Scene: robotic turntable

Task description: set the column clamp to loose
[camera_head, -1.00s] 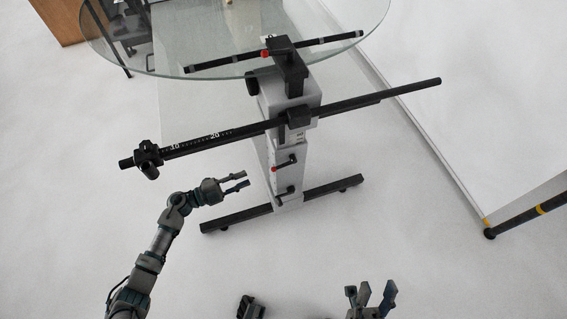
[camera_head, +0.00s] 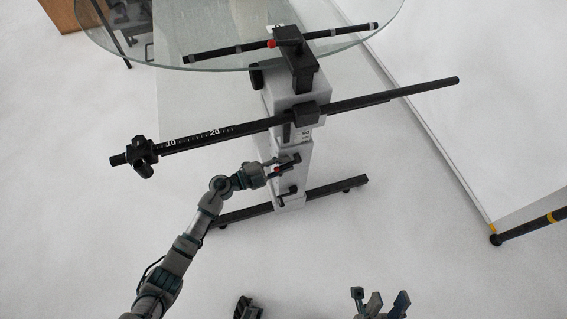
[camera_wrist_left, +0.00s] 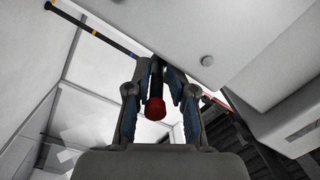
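The grey column (camera_head: 291,152) stands under the glass turntable. Its upper clamp lever is black with a red end (camera_head: 277,171). My left gripper (camera_head: 292,163) is at this lever, against the column's front. In the left wrist view the red-ended lever (camera_wrist_left: 156,105) lies between the two fingers of the left gripper (camera_wrist_left: 160,75), which look parted around it; whether either finger touches it is unclear. A second black lever (camera_head: 287,191) sits lower on the column. My right gripper (camera_head: 380,298) is at the bottom edge, fingers spread, apart from the column.
A long black scale bar (camera_head: 220,134) with a black clamp (camera_head: 142,157) at its left end crosses above my left arm. The glass disc (camera_head: 160,45) is at the top. Black feet (camera_head: 335,187) spread from the column's base.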

